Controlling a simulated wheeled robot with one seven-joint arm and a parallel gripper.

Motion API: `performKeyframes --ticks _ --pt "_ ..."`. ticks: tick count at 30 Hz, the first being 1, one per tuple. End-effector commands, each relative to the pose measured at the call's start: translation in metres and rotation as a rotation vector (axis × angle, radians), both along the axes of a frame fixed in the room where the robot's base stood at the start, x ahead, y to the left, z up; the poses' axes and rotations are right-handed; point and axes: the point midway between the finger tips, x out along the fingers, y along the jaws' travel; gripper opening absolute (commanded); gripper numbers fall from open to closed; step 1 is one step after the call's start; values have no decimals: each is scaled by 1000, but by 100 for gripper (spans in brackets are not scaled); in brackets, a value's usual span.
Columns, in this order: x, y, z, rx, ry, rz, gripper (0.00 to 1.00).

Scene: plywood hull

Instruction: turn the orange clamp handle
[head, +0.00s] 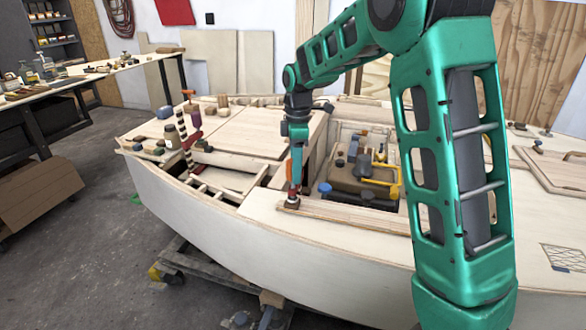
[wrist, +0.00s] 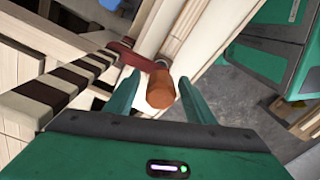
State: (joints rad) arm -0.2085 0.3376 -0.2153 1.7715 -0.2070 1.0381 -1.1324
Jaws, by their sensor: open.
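The orange clamp handle (wrist: 160,90) is a short cylinder in the middle of the wrist view. It joins a dark red clamp arm (wrist: 128,54) beside a brown-and-cream striped bar (wrist: 50,88). My gripper (wrist: 159,79) is open, with one green finger on each side of the handle. I cannot tell whether either finger touches it. In the head view my gripper (head: 296,160) points down at the hull's near edge, above a small red part and pad (head: 291,200). The handle is small and partly hidden there.
The pale plywood hull (head: 250,245) fills the middle of the head view. Another striped clamp with a red top (head: 195,115) stands at the left. An open compartment right of my gripper holds a yellow-handled item (head: 382,180).

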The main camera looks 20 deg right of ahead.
Motion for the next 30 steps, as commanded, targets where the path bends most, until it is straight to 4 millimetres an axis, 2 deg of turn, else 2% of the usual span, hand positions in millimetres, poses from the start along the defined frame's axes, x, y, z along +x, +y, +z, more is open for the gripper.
performKeyframes --ticks 5,12,18,24,30 --pt "2 0 19 1 -3 0 49" --pt "4 -3 64 1 -3 -1 49" --pt "6 -4 93 0 -2 -2 49" --pt "5 -5 105 1 -1 -2 49" --pt "5 -4 106 0 0 -1 49"
